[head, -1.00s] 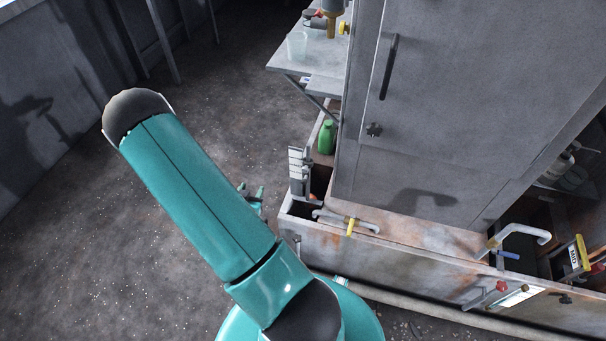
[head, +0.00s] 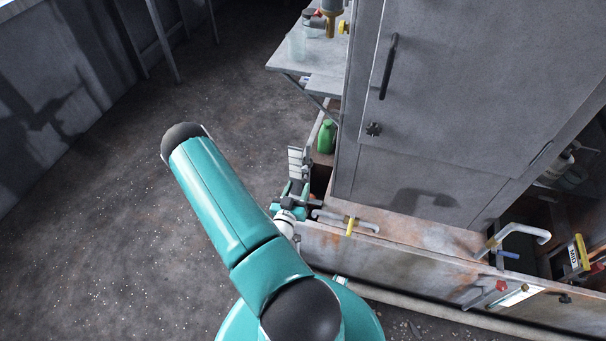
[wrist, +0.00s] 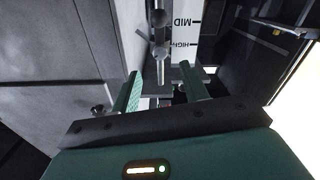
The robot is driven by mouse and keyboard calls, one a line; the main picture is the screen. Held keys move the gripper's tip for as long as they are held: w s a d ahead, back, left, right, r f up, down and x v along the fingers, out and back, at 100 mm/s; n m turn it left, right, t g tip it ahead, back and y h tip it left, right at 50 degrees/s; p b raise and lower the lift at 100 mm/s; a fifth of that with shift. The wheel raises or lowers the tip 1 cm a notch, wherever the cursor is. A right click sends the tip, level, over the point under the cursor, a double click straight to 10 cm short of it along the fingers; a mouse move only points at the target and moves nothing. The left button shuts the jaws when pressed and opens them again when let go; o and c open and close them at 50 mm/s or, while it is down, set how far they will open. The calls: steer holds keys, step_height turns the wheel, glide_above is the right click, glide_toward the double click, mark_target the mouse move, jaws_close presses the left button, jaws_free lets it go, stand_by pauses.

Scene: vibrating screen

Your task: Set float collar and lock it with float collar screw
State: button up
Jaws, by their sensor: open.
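My gripper (wrist: 160,72) is open, with one teal finger on each side of a grey metal rod with a thicker, collar-like part (wrist: 160,50). I cannot tell which piece is the float collar and which is its screw. In the head view my gripper (head: 293,200) is at the corner of the rusty trough, just below the white plate (head: 295,158). My gripper and arm hide most of the float parts there. Neither finger clearly touches the rod.
The rusty trough (head: 400,258) has a pipe with a yellow handle (head: 350,226) close to the right of my gripper. A tall grey cabinet (head: 440,100) stands behind it. A green bottle (head: 326,137) is near the plate. The floor (head: 90,240) at left is clear.

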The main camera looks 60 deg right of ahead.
mark_target(304, 171)
steer(key=d, duration=0.4)
steer(key=w+d, duration=0.1)
steer(key=d, duration=0.1)
steer(key=shift+d, duration=0.4)
steer(key=shift+c, duration=0.5)
jaws_close()
